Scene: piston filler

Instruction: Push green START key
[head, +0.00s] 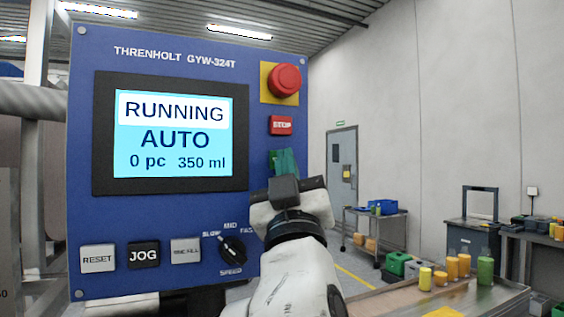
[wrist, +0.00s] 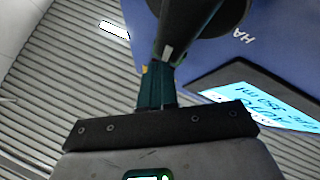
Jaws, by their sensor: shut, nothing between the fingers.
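The blue control panel (head: 190,70) fills the left of the head view. Its screen (head: 175,140) reads RUNNING, AUTO, 0 pc, 350 ml. My gripper (head: 285,160) is shut and empty, its green fingers pointing at the panel just below the red STOP key (head: 281,125). The green START key is largely hidden behind the fingers; at most a green sliver (head: 272,157) shows at their left edge. I cannot tell whether the fingertips touch it. In the wrist view the dark fingers (wrist: 160,80) reach toward the panel, and the key cannot be made out.
A red mushroom button (head: 285,80) on a yellow plate is above STOP. RESET (head: 98,258), JOG (head: 144,254), a grey key (head: 185,251) and a speed knob (head: 232,249) line the panel's bottom. A table (head: 440,300) with yellow, orange and green containers stands right.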

